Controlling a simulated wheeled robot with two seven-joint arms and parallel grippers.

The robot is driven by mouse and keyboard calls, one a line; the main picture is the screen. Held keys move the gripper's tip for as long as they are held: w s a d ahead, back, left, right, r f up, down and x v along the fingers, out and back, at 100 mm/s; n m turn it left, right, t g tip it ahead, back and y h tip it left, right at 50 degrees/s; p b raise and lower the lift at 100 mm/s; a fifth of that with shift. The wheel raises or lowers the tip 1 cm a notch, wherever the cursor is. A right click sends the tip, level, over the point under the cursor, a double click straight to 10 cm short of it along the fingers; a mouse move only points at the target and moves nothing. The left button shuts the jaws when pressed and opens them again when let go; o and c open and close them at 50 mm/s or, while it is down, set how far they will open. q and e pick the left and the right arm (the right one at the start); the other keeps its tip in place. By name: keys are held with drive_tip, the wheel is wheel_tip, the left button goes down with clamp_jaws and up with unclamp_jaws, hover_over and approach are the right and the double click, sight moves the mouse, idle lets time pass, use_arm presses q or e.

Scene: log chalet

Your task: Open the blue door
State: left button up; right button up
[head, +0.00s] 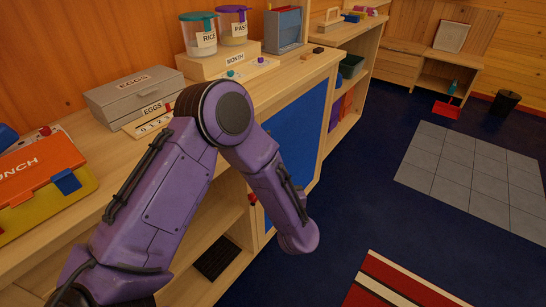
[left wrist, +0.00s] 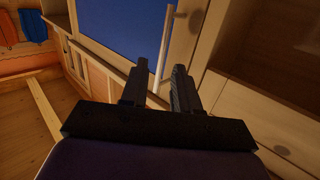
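The blue door (head: 297,135) is a blue panel in a pale wood frame on the front of the counter, and it looks shut. My left arm reaches across in front of it in the head view and hides part of it. The blue door (left wrist: 122,24) also shows in the left wrist view, with an upright metal bar handle (left wrist: 167,42) on its frame. My left gripper (left wrist: 160,75) is open, with a finger on each side of the handle's lower part as seen. I cannot tell whether the fingers touch it. My right gripper is not in view.
The wooden counter holds a grey egg box (head: 134,92), an orange and yellow lunch box (head: 42,180), and jars (head: 199,36). Open shelves lie left of the door.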

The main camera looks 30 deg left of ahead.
use_arm(q)
drive_tip(key=w+a+r, duration=0.1)
drive_tip(key=w+a, duration=0.1)
drive_tip(key=w+a+r+n+y, duration=0.1)
drive_tip(key=w+a, duration=0.2)
drive_tip(key=w+a+r+y, duration=0.1)
drive_tip(key=w+a+r, duration=0.1)
drive_tip(key=a, duration=0.1)
drive_tip(key=shift+w+a+n+g, duration=0.25)
drive_tip(key=shift+w+n+g, duration=0.05)
drive_tip(key=shift+w+g, duration=0.1)
clamp_jaws()
